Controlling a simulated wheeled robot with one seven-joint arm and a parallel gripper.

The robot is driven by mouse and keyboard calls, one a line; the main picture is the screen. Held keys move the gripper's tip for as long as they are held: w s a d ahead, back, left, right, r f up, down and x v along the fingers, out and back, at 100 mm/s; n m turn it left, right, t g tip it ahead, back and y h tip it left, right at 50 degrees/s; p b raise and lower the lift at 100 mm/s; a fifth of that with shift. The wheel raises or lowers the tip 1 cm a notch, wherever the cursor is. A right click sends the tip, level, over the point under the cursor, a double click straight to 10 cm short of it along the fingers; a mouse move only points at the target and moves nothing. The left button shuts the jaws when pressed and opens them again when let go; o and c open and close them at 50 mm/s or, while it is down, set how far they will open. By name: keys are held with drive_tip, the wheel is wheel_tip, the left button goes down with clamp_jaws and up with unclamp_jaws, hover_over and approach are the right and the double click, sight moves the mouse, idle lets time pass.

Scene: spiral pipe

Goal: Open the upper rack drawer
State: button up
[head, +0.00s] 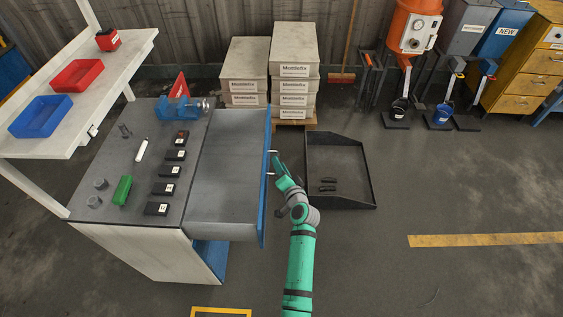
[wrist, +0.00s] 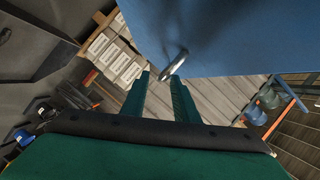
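The upper rack drawer (head: 225,170) stands pulled out from the right side of the workbench, its grey inside showing and looking empty. Its blue front (head: 266,185) also fills the upper right of the wrist view (wrist: 235,35). A metal handle (head: 271,152) sticks out from that front; it shows in the wrist view (wrist: 175,64) just beyond the fingertips. My gripper (head: 277,164) is beside the handle, on the outer side of the front. In the wrist view its two green fingers (wrist: 161,76) are apart with a gap between them. Whether they touch the handle cannot be told.
The workbench (head: 100,190) holds black boxes, a green block and a vise (head: 182,108). A black tray (head: 365,165) lies on the floor right of my gripper. Stacked boxes (head: 294,50) stand behind. The floor at right front is clear.

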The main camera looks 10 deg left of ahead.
drive_tip(key=v, duration=0.7)
drive_tip(key=shift+s+d, duration=0.2)
drive_tip(key=shift+r, duration=0.15)
